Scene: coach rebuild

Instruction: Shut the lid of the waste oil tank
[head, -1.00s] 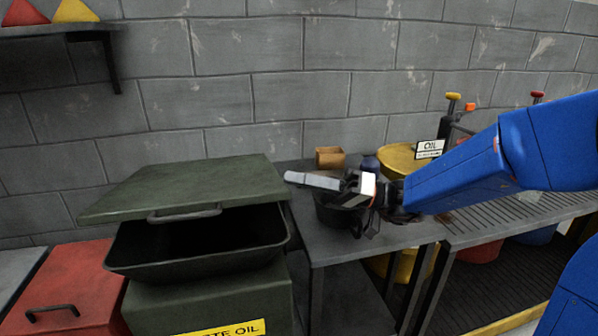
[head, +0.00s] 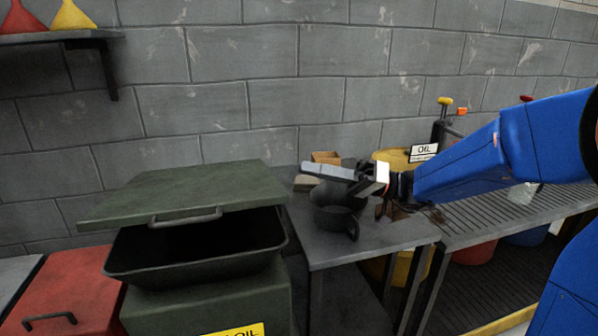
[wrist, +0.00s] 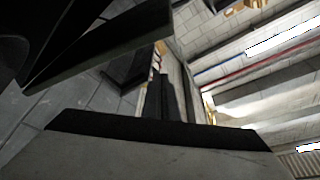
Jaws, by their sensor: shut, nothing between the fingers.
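The waste oil tank (head: 170,308) is a dark green box with a yellow label and a black open basin (head: 185,262) at its top. Its green lid (head: 200,188) is raised at an angle above the basin, with a gap at the front. A grey handle (head: 186,216) is on the lid's front edge. My gripper (head: 305,172) is to the right of the lid, above the side table, apart from the lid. It is shut and empty. In the wrist view its dark fingers (wrist: 165,100) show together; the large dark shapes at upper left cannot be told for sure.
A red bin (head: 70,285) with a handle stands left of the tank. A shelf (head: 60,37) hangs at upper left.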

